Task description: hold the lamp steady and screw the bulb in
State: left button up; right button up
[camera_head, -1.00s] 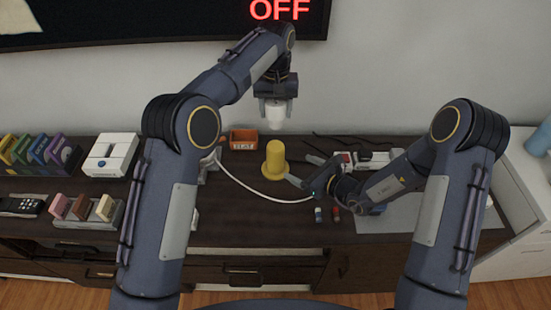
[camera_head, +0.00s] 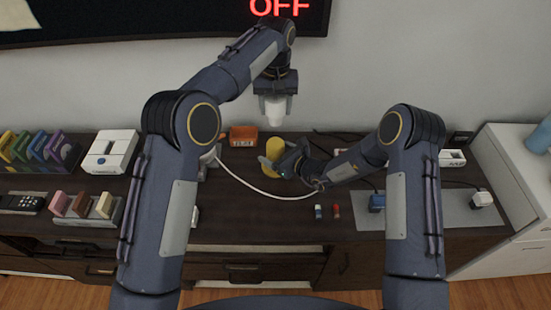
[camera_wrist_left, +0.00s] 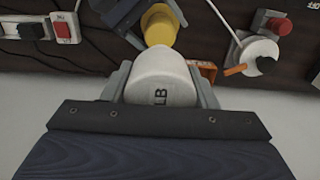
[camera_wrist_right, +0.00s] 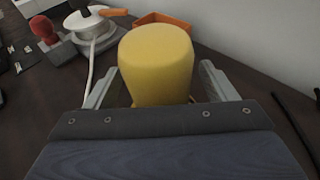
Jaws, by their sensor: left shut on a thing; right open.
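The yellow lamp (camera_head: 273,145) stands upright on the dark tabletop; its rounded body fills the middle of the right wrist view (camera_wrist_right: 156,62). My right gripper (camera_head: 274,168) is low at its near side, open, with one finger on each side of the lamp in the right wrist view. My left gripper (camera_head: 276,98) is shut on the white bulb (camera_head: 275,112), lettered "LB" where it shows in the left wrist view (camera_wrist_left: 160,85). The bulb hangs upright above the lamp, with a gap between them. The lamp's lower part is hidden by my right gripper.
A white cable (camera_head: 250,185) curves over the tabletop left of the lamp. An orange box (camera_head: 243,136) stands behind it. A white round device with an orange handle (camera_wrist_left: 260,52) is close by. A grey mat (camera_head: 450,207) with plugs lies at the right.

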aim_at(276, 124)
jog(key=shift+a, duration=0.1)
jog(key=shift+c, duration=0.2)
jog(key=c, duration=1.4)
pick_arm(q)
jog(key=shift+f, duration=2.5)
jog(key=shift+f, duration=0.9)
jog(key=shift+f, duration=0.6)
